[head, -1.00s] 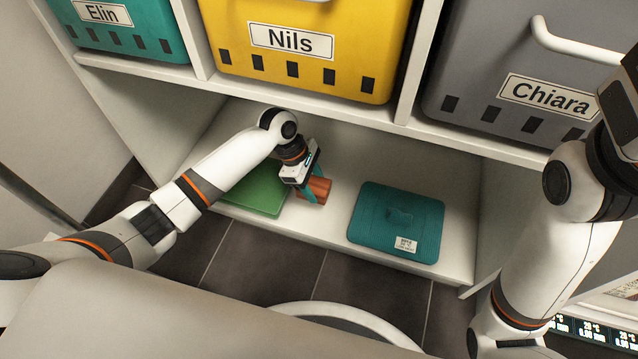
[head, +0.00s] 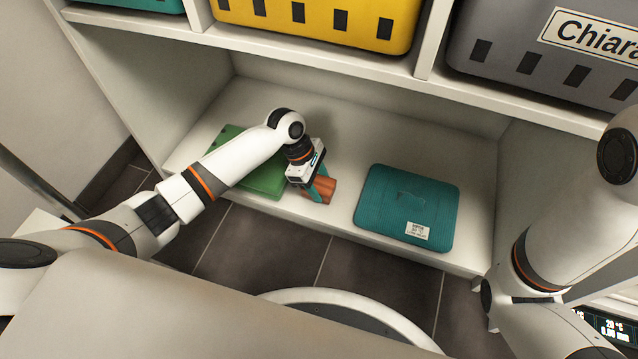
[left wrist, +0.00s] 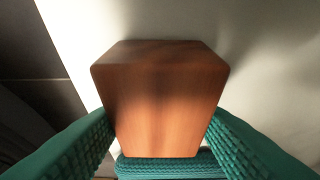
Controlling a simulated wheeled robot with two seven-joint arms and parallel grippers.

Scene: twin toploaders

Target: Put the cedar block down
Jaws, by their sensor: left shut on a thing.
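The cedar block (head: 325,187) is reddish-brown wood and shows low over the bottom shelf, close to its front edge. My left gripper (head: 317,193) is shut on it, pointing down. In the left wrist view the block (left wrist: 160,95) sits between the two teal ribbed fingers, with the pale shelf surface behind it. I cannot tell whether the block touches the shelf. The bottom shelf (head: 335,215) is pale and lies under the bins. My right arm comes in at the right, but its gripper is out of view.
A green flat item (head: 262,180) lies left of the block, partly behind my left arm. A teal ribbed flat case (head: 385,215) with a white label lies to the right. Yellow (head: 345,40) and grey (head: 500,45) bins stand on the shelf above. Bare shelf lies behind the block.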

